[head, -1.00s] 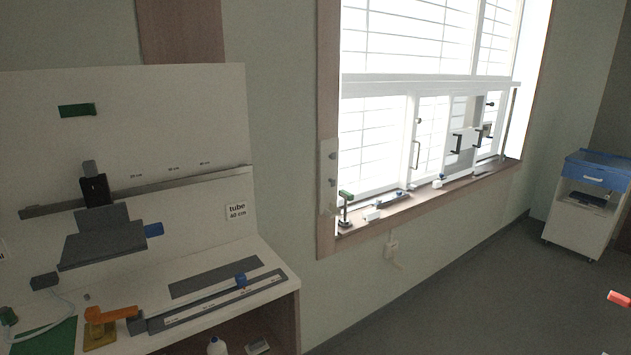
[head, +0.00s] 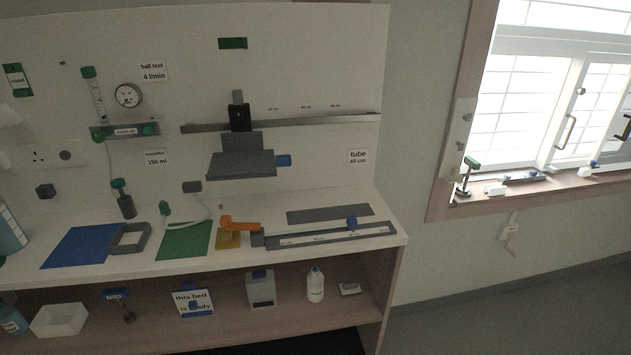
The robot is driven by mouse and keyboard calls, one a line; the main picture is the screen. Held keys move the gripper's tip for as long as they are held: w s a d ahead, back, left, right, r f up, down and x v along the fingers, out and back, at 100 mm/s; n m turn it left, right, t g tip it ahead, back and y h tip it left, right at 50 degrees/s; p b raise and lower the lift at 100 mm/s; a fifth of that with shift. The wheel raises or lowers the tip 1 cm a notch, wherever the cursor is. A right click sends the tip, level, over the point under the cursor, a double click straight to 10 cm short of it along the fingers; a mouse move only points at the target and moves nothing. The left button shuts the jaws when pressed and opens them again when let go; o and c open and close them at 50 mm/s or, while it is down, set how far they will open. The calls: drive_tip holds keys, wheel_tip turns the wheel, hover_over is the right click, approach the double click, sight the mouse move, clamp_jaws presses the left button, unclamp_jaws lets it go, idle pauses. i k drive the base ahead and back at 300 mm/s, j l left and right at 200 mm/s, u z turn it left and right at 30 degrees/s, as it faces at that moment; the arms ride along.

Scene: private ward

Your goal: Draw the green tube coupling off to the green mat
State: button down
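The green mat (head: 184,243) lies on the white counter, left of the orange handle piece. Another green cap (head: 118,184) tops a dark bottle (head: 126,206) further left. I cannot tell which green piece is the task's coupling. My gripper is not in view.
A blue mat (head: 80,247) and a grey square frame (head: 129,238) lie left of the green mat. An orange handle (head: 240,223) and a grey ruler track (head: 335,236) are to its right. A flowmeter (head: 97,100) and gauge (head: 128,95) are on the wall panel. Floor at right is clear.

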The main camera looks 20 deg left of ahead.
sight(184, 246)
drive_tip(key=u, duration=1.5)
drive_tip(key=i+j, duration=0.1)
drive_tip(key=j, duration=0.75)
drive_tip(key=i, duration=0.05)
